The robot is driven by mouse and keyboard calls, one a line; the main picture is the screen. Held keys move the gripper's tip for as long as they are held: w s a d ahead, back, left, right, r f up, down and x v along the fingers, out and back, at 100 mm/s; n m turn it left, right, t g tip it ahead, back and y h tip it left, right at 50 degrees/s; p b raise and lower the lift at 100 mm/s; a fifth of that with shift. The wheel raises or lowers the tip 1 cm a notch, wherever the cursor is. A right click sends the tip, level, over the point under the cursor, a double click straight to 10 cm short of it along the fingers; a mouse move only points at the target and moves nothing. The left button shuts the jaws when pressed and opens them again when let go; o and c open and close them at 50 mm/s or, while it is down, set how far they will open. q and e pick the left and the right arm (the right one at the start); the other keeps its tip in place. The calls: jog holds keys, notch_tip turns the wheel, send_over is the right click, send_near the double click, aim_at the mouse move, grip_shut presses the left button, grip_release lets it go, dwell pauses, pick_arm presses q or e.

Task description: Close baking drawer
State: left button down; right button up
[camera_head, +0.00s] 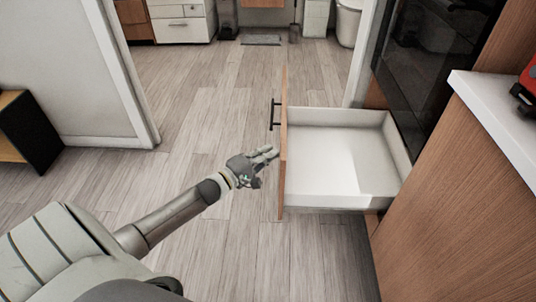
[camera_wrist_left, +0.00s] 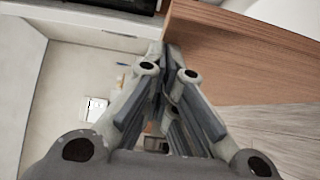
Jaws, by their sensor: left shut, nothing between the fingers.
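The drawer (camera_head: 340,185) is pulled far out from the cabinet at the right, and its white inside looks empty. Its wooden front (camera_head: 283,165) stands upright at the left end, with a dark bar handle (camera_head: 273,114) on the outer face. My left gripper (camera_head: 271,153) is shut and empty, just outside the front, below the handle in the picture. I cannot tell whether the fingertips touch the front. In the left wrist view the shut fingers (camera_wrist_left: 168,48) point at a wooden panel (camera_wrist_left: 245,45). My right gripper is not in view.
The wooden cabinet with a white countertop (camera_head: 490,110) stands at the right, a dark glass-fronted appliance (camera_head: 425,60) behind the drawer. A red object (camera_head: 529,80) is on the countertop. A black and wood shelf (camera_head: 28,130) is at far left. The floor (camera_head: 205,120) left of the drawer is clear.

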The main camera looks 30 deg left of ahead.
pick_arm(q)
jog(key=shift+d, duration=0.15)
